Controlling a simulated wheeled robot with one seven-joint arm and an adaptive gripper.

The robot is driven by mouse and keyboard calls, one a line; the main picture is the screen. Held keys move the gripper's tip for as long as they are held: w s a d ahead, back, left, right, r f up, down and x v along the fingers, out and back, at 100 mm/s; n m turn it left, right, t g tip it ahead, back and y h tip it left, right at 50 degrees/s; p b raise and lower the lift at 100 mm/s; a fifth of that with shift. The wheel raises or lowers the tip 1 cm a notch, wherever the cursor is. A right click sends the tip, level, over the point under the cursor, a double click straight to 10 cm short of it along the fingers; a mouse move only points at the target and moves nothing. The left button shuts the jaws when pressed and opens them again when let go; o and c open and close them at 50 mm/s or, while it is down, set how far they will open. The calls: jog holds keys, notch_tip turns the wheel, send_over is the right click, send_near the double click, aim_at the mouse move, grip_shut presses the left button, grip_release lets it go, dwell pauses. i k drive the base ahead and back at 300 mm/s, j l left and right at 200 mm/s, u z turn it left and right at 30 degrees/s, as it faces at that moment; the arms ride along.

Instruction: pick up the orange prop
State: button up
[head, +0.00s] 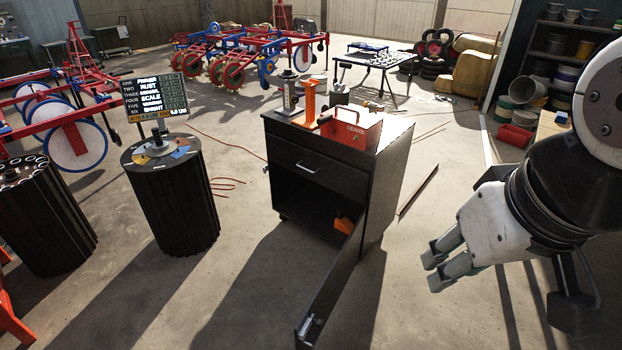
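An orange wedge-like piece (343,226) lies low in the open lower compartment of the black cabinet (300,204), near its right side and partly hidden by the open door. An upright orange post (310,101) with a flat base stands on the cabinet top. I cannot tell which of these two is the orange prop. My gripper (433,270) is at the right, in front of and to the right of the cabinet, apart from both. Its two fingers point left and lie close together. Whether they are open or shut is unclear, and no held object shows.
The cabinet door (335,285) swings out toward me. A red toolbox (350,129) and a grey device (289,93) share the cabinet top. A ribbed black drum (172,205) with a sign (154,96) stands left. Floor between door and gripper is clear.

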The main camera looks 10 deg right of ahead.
aim_at(308, 121)
jog(key=j+u, duration=0.15)
jog(key=j, duration=0.35)
jog(key=i+j+u, duration=0.1)
jog(key=j, duration=0.45)
jog(key=i+j+u, duration=0.15)
jog(key=j, duration=0.35)
jog(key=i+j+u, duration=0.75)
jog(key=j+u, duration=0.15)
jog(key=i+j+z, duration=0.25)
jog(key=i, duration=0.15)
jog(key=i+j+z, duration=0.2)
jog(key=i, duration=0.2)
jog(key=i+l+z, duration=0.25)
jog(key=z, duration=0.2)
jog(key=i+l+z, duration=0.1)
jog(key=i+z, duration=0.75)
jog(key=i+j+z, duration=0.15)
jog(key=i+z, duration=0.25)
jog(key=i+l, duration=0.1)
jog(key=i, duration=0.5)
jog(key=i+l+u, duration=0.15)
jog(key=i, duration=0.5)
jog(key=i+l+u, duration=0.25)
jog(key=i, duration=0.15)
jog(key=j, duration=0.1)
